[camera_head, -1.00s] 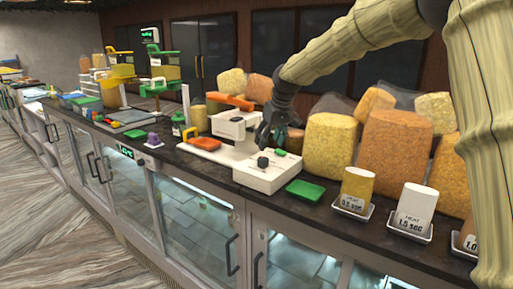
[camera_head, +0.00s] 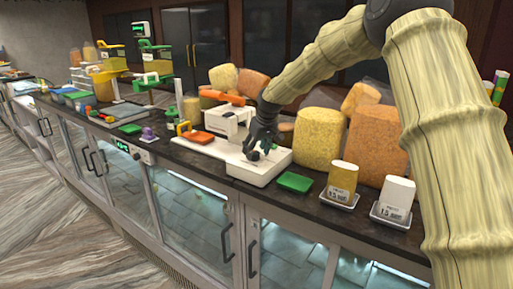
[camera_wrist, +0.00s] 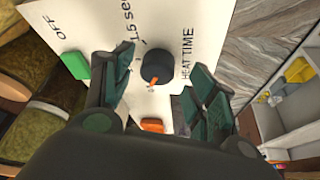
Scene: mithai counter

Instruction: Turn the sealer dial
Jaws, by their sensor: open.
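The sealer (camera_head: 262,168) is a white machine on the dark counter. Its round dark dial (camera_head: 253,155) is on the top panel, near my gripper's fingers. In the wrist view the dial (camera_wrist: 157,66) has an orange pointer mark and sits beside the printed words "HEAT TIME" and "1.5 sec"; "OFF" is printed farther left. My gripper (camera_head: 260,146) is over the panel. In the wrist view my gripper (camera_wrist: 160,76) is open, with one finger on each side of the dial. A gap shows on both sides; whether a finger touches it I cannot tell.
A green block (camera_wrist: 76,66) and an orange piece (camera_wrist: 152,125) are on the panel near the dial. Filled bags (camera_head: 317,137) stand behind.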

